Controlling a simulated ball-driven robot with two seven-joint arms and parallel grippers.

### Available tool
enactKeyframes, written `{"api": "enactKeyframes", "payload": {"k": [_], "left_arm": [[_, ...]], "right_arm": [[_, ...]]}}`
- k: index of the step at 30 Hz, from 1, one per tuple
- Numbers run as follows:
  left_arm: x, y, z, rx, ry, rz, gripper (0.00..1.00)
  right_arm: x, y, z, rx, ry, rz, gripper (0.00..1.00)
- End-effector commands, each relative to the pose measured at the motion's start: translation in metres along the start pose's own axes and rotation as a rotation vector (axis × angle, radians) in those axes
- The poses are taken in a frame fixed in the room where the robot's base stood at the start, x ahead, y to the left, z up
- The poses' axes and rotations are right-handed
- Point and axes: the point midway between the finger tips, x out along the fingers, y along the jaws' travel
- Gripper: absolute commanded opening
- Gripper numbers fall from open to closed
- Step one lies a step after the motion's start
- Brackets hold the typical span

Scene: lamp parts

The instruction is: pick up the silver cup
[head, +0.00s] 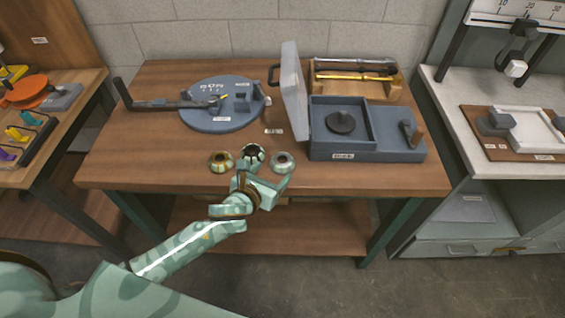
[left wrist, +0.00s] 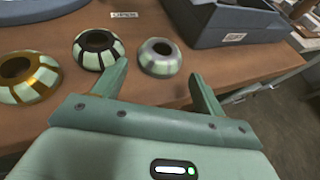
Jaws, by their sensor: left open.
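The silver cup (head: 282,162) is a small round piece with silver and pale segments and a dark opening. It stands on the wooden table near its front edge, rightmost in a row of three. In the left wrist view the silver cup (left wrist: 160,58) shows just beyond and between the fingertips. My left gripper (head: 264,180) is at the table's front edge, close in front of the row. Its jaws (left wrist: 160,75) are open and empty. I cannot tell how high the fingertips are above the table. My right gripper is not in view.
A black-segmented cup (head: 253,155) and a gold cup (head: 221,162) stand left of the silver one. Behind are a round blue-grey board (head: 205,122) and an open box (head: 365,155) with a raised lid (head: 293,95). A label (head: 273,131) lies behind the row.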

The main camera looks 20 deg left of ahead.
Motion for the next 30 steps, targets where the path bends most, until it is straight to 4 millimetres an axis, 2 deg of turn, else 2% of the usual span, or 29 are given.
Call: {"api": "enactKeyframes", "payload": {"k": [9, 17, 18, 21, 22, 30], "left_arm": [[0.047, -0.001, -0.002, -0.002, 0.0, 0.002, 0.71], [0.051, -0.001, 0.0, -0.001, 0.0, 0.0, 0.71], [0.051, -0.001, 0.0, -0.001, 0.0, 0.001, 0.69], [0.051, -0.001, 0.0, -0.001, 0.0, 0.001, 0.41], [0.051, -0.001, 0.0, -0.001, 0.0, 0.001, 0.37], [0.051, -0.001, 0.0, -0.002, 0.0, 0.001, 0.37]], "right_arm": [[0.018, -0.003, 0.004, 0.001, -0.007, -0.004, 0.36], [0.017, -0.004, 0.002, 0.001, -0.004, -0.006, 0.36], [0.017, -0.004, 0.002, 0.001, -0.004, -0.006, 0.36], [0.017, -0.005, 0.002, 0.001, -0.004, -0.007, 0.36], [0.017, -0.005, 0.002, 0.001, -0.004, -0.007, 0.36], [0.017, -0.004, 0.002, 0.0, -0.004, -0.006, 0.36]]}}
